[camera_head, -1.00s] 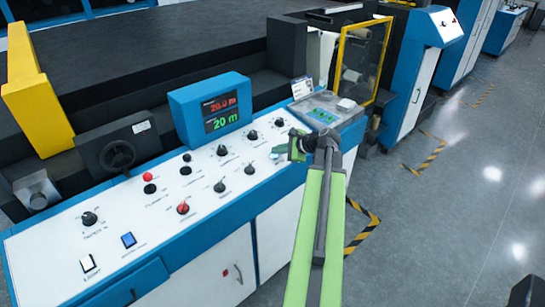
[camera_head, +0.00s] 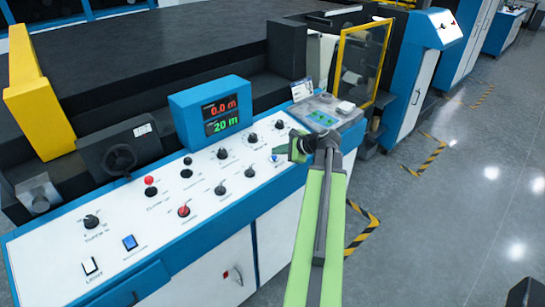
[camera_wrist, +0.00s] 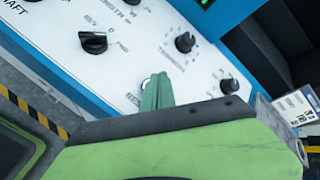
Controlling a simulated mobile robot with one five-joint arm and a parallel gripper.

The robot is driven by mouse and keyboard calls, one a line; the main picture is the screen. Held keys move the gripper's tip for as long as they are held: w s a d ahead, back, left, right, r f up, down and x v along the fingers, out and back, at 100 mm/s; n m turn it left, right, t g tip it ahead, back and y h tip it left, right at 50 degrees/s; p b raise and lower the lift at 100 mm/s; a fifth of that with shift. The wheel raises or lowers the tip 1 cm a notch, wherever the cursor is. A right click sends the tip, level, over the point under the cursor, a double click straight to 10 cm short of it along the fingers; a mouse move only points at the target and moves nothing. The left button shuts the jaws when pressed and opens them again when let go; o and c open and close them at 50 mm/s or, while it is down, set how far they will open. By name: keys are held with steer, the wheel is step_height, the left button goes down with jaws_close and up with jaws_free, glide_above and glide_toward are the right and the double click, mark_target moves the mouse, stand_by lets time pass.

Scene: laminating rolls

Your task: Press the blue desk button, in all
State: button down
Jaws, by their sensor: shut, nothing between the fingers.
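The white desk panel (camera_head: 112,214) of the blue console carries knobs and buttons. A small round bluish button (camera_head: 276,158) sits near its right end; in the wrist view a pale round button (camera_wrist: 146,83) is partly hidden by my fingers. My gripper (camera_head: 281,150) is shut and empty, its green fingertips (camera_wrist: 158,84) right beside that button; I cannot tell whether they touch it. A square blue button (camera_head: 129,241) lies at the panel's left end, far from my gripper.
A display (camera_head: 220,117) reads 0.0 m in red over 20 m in green. A red button (camera_head: 149,180), several black knobs and a white light switch (camera_head: 90,266) share the panel. A yellow-framed guard (camera_head: 362,62) stands beyond. Grey floor (camera_head: 440,220) is open at right.

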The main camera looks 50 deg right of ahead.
steer(key=r+p, duration=0.4)
steer(key=p, duration=0.1)
steer(key=shift+s+r, duration=0.4)
stand_by(0.5)
